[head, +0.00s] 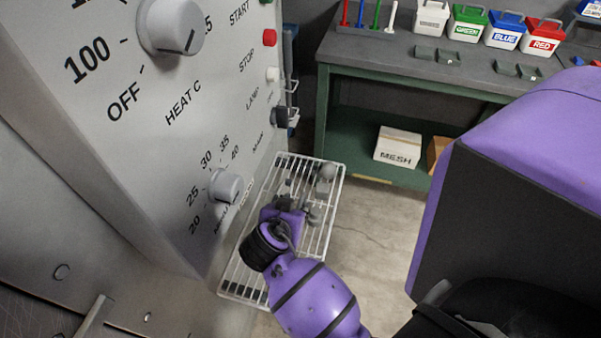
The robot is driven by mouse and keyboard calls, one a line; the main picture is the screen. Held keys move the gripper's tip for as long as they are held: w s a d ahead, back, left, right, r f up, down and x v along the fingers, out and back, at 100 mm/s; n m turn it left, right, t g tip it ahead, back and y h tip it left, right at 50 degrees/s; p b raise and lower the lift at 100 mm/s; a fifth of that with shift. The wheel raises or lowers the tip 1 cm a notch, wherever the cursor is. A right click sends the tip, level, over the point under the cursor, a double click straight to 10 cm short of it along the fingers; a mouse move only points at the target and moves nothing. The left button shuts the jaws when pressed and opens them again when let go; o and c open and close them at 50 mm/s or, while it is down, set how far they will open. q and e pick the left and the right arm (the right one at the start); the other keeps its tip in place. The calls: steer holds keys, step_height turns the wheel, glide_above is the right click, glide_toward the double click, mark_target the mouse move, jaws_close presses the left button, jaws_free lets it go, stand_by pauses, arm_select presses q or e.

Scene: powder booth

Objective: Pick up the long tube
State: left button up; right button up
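My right gripper (303,201) is over the white wire rack (331,217), seen from behind. Its grey fingers blend with small grey parts there, so I cannot tell whether it is open or shut. A grey rounded piece (326,172) shows just beyond the fingers, near the far end of the rack. I cannot make out a long tube for certain; one may be hidden by the gripper. Slim upright rods, including a red one (345,12) and a green one (376,14), stand in a holder on the far bench. My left gripper is not in view.
A large grey control panel (215,110) with protruding knobs rises close along the rack's left side. The green-framed bench (395,62) behind carries labelled tubs, such as the red-lidded one (541,38). A MESH box (397,147) sits on its lower shelf. Floor (375,225) is clear right of the rack.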

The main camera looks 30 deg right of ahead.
mark_target(299, 207)
steer(key=x, duration=0.6)
steer(key=shift+f+p, duration=0.2)
steer(key=shift+p, duration=0.2)
jaws_close()
